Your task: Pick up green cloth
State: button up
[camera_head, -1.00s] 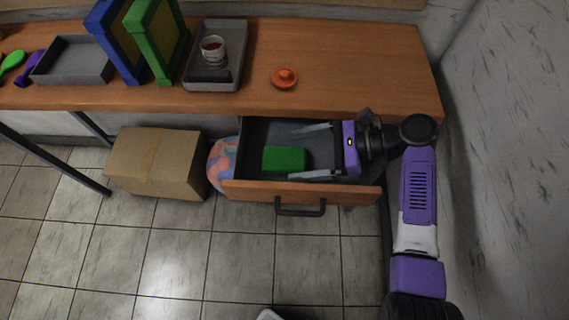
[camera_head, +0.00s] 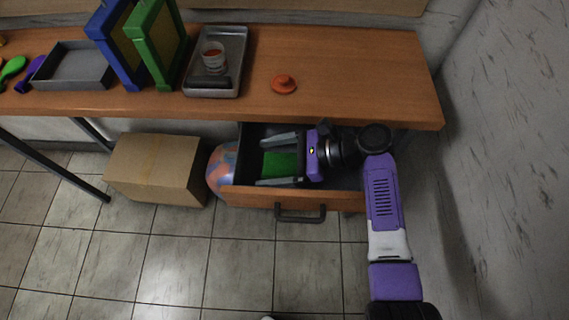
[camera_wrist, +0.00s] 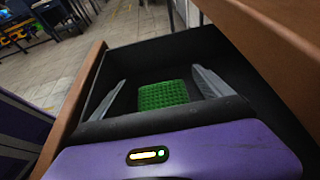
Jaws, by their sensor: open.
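The green cloth (camera_head: 281,164) lies as a small block on the floor of the open drawer (camera_head: 333,199). My gripper (camera_head: 267,161) is inside the drawer, with its fingers pointing left, one on each side of the cloth. The fingers are wide apart, and no grip on the cloth shows. In the wrist view the cloth (camera_wrist: 163,95) has a bumpy weave and sits between and a little beyond the open fingers (camera_wrist: 162,92). The gripper body hides the drawer's right part.
The wooden table (camera_head: 350,70) overhangs the back of the drawer. On it are an orange lid (camera_head: 284,84), a grey tray (camera_head: 236,45) with a cup, and blue and green frames. A cardboard box (camera_head: 158,168) and a colourful ball (camera_head: 221,170) stand left of the drawer.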

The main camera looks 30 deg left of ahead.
jog(key=c, duration=1.4)
jog(key=shift+c, duration=0.2)
